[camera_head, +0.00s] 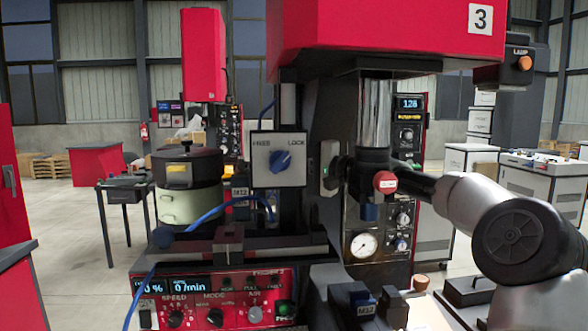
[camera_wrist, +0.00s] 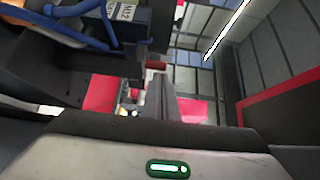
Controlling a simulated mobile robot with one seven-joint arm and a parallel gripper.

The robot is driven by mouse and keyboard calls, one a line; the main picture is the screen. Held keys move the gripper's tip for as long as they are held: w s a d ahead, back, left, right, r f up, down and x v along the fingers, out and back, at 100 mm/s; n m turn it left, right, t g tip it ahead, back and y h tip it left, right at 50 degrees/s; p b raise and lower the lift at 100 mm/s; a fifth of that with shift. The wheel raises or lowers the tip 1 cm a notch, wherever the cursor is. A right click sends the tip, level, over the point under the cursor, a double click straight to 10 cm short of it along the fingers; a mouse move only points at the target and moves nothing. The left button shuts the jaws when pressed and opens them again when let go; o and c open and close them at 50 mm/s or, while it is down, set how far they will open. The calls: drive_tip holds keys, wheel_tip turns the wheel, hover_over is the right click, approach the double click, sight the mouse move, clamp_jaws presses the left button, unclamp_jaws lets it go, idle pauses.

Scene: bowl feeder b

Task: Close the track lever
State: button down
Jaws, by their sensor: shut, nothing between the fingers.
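I cannot single out the track lever with certainty. A dark linear track (camera_head: 285,243) with a dark block on it lies across the machine in the head view. A short red piece (camera_wrist: 156,65) sits just beyond my fingers in the wrist view; it may belong to the lever, and I cannot tell whether they touch. My gripper (camera_wrist: 160,98) is shut and empty, its dark fingers together.
A blue cable (camera_head: 205,214) loops over the track and also shows in the wrist view (camera_wrist: 75,12). The red control panel (camera_head: 205,303) is below. A red knob (camera_head: 385,182) sits near my wrist, above a gauge (camera_head: 364,245).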

drive_tip(key=shift+s+a, duration=0.1)
idle(0.6)
drive_tip(key=v, duration=0.7)
drive_tip(key=shift+s+b, duration=0.2)
drive_tip(key=shift+b, duration=0.25)
drive_tip(key=shift+d, duration=0.2)
